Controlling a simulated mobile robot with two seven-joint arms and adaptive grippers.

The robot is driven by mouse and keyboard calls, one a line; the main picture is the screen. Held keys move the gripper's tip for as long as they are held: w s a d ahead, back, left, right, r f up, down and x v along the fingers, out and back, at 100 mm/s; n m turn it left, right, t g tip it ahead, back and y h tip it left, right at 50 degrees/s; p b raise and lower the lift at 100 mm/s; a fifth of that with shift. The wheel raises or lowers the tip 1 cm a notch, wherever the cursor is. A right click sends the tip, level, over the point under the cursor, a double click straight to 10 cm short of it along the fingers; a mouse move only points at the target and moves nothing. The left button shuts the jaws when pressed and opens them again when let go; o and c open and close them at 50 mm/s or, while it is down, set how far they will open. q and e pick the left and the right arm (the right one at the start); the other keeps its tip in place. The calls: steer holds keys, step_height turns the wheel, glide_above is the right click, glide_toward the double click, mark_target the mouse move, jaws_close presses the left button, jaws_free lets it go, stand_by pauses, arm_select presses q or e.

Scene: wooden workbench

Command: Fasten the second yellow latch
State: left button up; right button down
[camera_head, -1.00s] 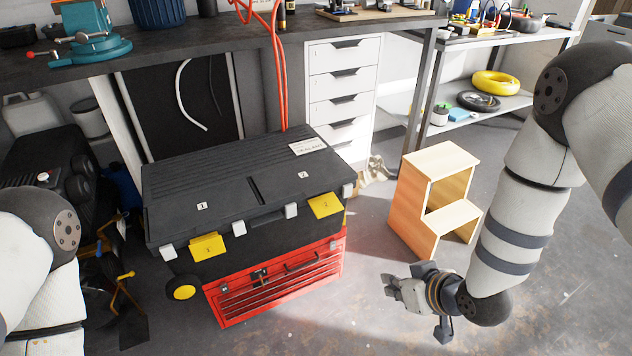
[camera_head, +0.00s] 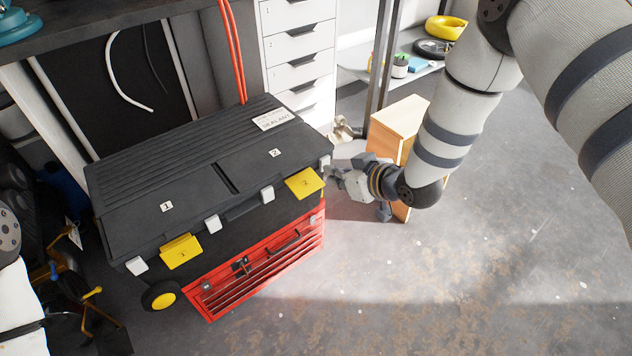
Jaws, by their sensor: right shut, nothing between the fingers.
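The black toolbox (camera_head: 130,190) has its lid down, with labels 1 and 2 on top. The second yellow latch (camera_head: 305,184), marked 2, sits at the right of its front edge and sticks outward. The first yellow latch (camera_head: 181,251), marked 1, hangs at the left of the front edge. My right gripper (camera_head: 337,174) is shut and empty, just right of the second latch at about its height in the picture; I cannot tell whether they touch. Only part of my left arm shows at the left edge; its gripper is out of view.
A red drawer chest (camera_head: 268,268) is under the black toolbox, with a yellow-hubbed wheel (camera_head: 163,299) at left. A wooden step stool (camera_head: 398,117) stands behind my right arm. A white drawer cabinet (camera_head: 300,50) is behind. The floor at front right is clear.

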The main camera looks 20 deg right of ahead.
steer(key=b, duration=0.2)
glide_toward(307, 181)
steer(key=w+a, duration=0.1)
steer(key=w, duration=0.2)
arm_select(q)
steer(key=shift+s+f+g, duration=0.5)
steer(key=shift+s+f, duration=0.8)
steer(key=shift+f, duration=0.15)
arm_select(e)
steer(key=shift+w+a+f, duration=0.15)
steer(key=shift+w+f, duration=0.05)
steer(key=shift+f, duration=0.4)
steer(key=shift+w+a+f, duration=0.1)
steer(key=shift+w+f, duration=0.1)
steer(key=shift+f, duration=0.4)
arm_select(q)
steer(key=shift+s+f, duration=0.1)
arm_select(e)
steer(key=shift+f, duration=0.1)
